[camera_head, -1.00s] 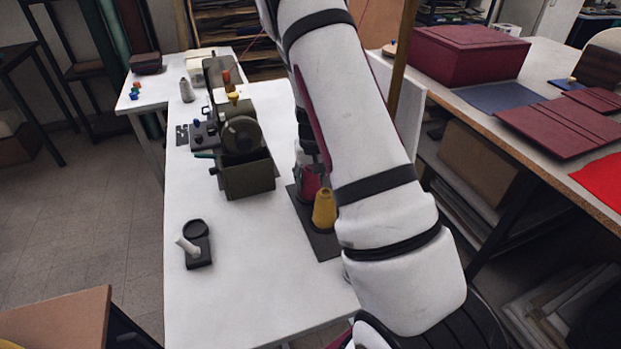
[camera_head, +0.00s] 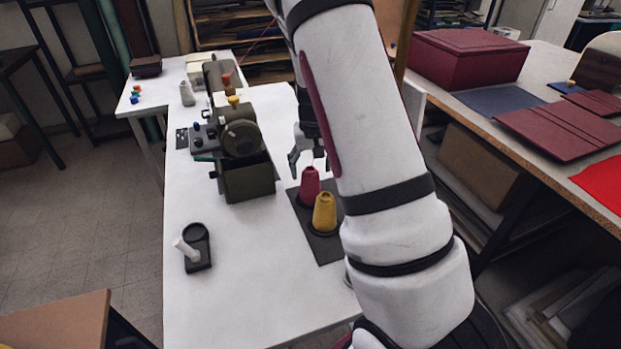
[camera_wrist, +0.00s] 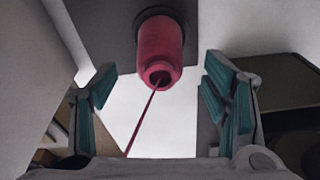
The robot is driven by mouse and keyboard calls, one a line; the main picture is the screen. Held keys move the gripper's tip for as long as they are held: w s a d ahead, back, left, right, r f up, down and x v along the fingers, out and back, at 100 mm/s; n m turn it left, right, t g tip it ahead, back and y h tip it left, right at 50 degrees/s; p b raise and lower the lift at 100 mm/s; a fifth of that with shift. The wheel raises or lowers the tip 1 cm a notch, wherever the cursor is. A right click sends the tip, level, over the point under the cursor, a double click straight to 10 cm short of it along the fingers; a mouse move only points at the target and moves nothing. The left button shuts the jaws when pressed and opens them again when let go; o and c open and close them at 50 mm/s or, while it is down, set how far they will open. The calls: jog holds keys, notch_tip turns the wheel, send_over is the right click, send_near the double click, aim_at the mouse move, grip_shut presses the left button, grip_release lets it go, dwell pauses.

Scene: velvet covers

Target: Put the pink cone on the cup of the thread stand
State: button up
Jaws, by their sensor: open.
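The pink cone (camera_head: 310,187) stands upright toward the back of a dark flat stand (camera_head: 328,250) on the white table. A dark round cup (camera_head: 302,203) shows at its foot; how deep the cone sits in it cannot be told. A yellow cone (camera_head: 325,213) stands in front of it on the same stand. My gripper (camera_head: 307,163) is open and empty, just behind and above the pink cone. In the wrist view the pink cone (camera_wrist: 160,48) is at top centre, beyond the open fingers (camera_wrist: 163,105). A pink thread runs from its tip toward lower left.
An olive sewing machine (camera_head: 240,140) with an open box (camera_head: 248,182) stands left of the stand. A black holder with a white peg (camera_head: 187,250) lies front left. The table front is clear (camera_head: 250,290). A side bench with a burgundy box (camera_head: 465,57) is at right.

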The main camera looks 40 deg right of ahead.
jog(key=r, duration=0.5)
jog(key=shift+s+a+r, duration=0.2)
jog(key=shift+s+r, duration=0.1)
jog(key=s+a+r+n+t+y, duration=0.2)
jog(key=s+a+r, duration=0.8)
jog(key=a+r, duration=0.4)
jog(key=s+a+r+n, duration=0.1)
jog(key=s+a+r, duration=0.1)
jog(key=s, duration=0.6)
jog(key=s+a+r+n+t+h, duration=0.1)
jog(key=s+a, duration=0.3)
jog(key=s, duration=0.5)
jog(key=shift+s+a+r+n, duration=0.3)
jog(key=shift+a+r+n, duration=0.15)
jog(key=shift+r, duration=0.3)
